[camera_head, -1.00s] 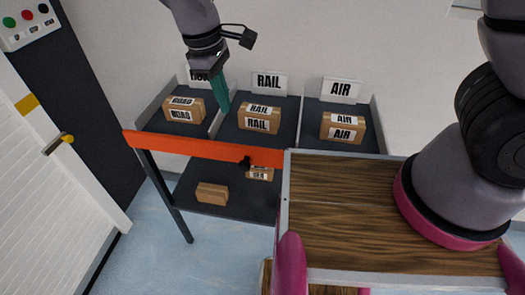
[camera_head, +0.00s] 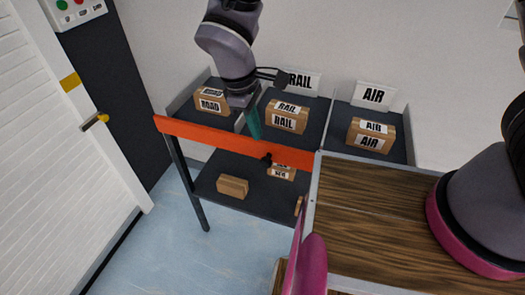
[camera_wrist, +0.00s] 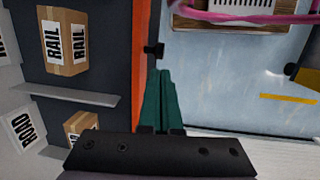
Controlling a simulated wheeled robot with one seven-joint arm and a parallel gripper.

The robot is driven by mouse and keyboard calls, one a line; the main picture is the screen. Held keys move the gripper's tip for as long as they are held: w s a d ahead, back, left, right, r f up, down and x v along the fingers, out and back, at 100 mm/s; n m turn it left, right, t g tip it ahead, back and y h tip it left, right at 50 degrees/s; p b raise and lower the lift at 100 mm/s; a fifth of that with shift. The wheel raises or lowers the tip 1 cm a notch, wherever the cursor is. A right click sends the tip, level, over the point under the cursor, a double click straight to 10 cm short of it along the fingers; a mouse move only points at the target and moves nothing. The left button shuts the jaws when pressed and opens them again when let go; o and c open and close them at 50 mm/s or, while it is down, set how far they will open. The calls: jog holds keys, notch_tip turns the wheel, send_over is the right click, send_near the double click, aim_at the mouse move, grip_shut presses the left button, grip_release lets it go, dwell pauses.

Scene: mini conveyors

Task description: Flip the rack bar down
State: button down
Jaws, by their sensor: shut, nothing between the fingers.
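The rack bar (camera_head: 220,138) is an orange strip along the front edge of the rack's upper shelf, with a small black knob (camera_head: 267,157) on its front. In the wrist view the bar (camera_wrist: 139,50) runs up the middle, with the knob (camera_wrist: 155,50) at its right side. My gripper (camera_head: 256,136) has teal fingers, shut and empty, pointing down at the bar's top edge just left of the knob. In the wrist view my fingertips (camera_wrist: 163,72) lie right beside the bar, below the knob. I cannot tell if they touch it.
Upper lanes hold a ROAD box (camera_head: 212,103), RAIL boxes (camera_head: 286,118) and AIR boxes (camera_head: 370,135), split by dividers. The lower shelf holds a plain box (camera_head: 232,187) and others. A wood-topped surface (camera_head: 365,215) stands at right. A door (camera_head: 85,150) is at left.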

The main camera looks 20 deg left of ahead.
aim_at(264, 159)
jog(key=f, duration=0.3)
jog(key=d+f, duration=0.1)
jog(key=f, duration=0.1)
jog(key=w+f, duration=0.1)
jog(key=f, duration=0.2)
jog(key=shift+d+f, duration=0.2)
jog(key=shift+f, duration=0.1)
notch_tip(264, 159, down, 8)
jog(key=shift+d+r, duration=0.15)
jog(key=shift+s, duration=0.15)
